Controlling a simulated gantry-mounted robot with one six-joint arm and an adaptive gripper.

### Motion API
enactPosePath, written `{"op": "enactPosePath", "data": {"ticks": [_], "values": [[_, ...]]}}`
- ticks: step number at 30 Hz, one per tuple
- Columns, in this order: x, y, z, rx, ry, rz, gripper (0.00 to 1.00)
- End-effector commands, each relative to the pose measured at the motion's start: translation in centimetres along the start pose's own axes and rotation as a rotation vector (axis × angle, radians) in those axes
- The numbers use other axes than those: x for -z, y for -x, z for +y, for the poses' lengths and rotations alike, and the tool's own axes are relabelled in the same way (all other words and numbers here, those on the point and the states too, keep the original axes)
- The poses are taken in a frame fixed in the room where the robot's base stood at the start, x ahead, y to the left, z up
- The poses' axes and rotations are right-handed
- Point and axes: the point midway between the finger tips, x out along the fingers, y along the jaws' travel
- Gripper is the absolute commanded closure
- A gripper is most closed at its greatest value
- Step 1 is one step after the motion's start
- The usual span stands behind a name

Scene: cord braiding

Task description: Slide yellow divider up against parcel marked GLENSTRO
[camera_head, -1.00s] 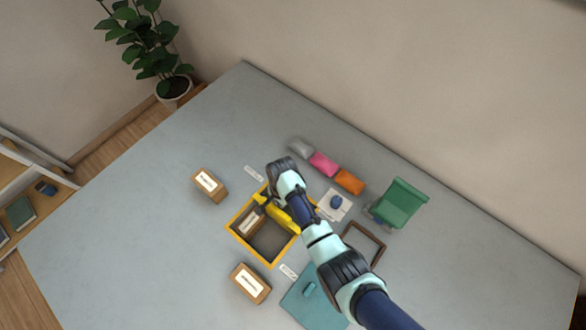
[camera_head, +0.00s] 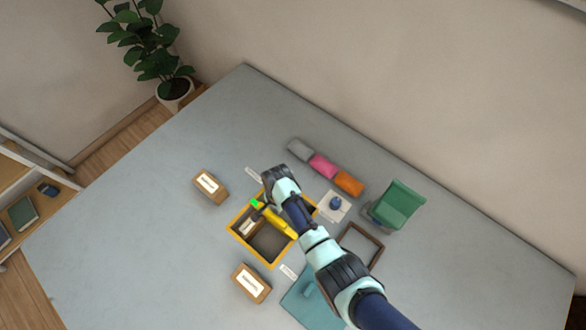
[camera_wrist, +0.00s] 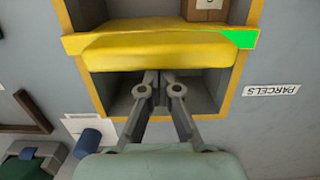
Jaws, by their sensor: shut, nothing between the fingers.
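The yellow divider (camera_wrist: 160,50) spans the yellow-rimmed box (camera_wrist: 90,92) in the wrist view and has a bright green patch at its right end. In the head view the divider (camera_head: 278,221) lies across the box (camera_head: 270,266). My gripper (camera_wrist: 160,80) is shut and empty, its fingertips down in the box close beside the divider; whether they touch it I cannot tell. A brown parcel (camera_wrist: 205,12) with a white label is on the divider's other side, partly cut off. In the head view this parcel (camera_head: 248,227) is inside the box. Its lettering is unreadable.
Two labelled parcels stand outside the box, at upper left (camera_head: 210,186) and below (camera_head: 251,282). Grey, pink (camera_head: 323,166) and orange pouches lie behind. A brown frame (camera_head: 362,245), green holder (camera_head: 398,205) and teal mat (camera_head: 305,303) are right. The table's left part is clear.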

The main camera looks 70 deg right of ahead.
Motion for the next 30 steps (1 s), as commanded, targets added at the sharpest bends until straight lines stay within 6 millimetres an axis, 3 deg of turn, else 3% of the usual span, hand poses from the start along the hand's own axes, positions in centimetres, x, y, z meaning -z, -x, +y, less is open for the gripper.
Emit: {"op": "enactPosePath", "data": {"ticks": [5, 25, 30], "values": [[0.0, 0.3, 0.0, 0.000, 0.000, 0.000, 1.00], [-0.8, 7.9, 0.0, -0.001, 0.000, 0.000, 1.00], [-0.8, 8.1, 0.0, -0.001, 0.000, 0.001, 1.00]]}}
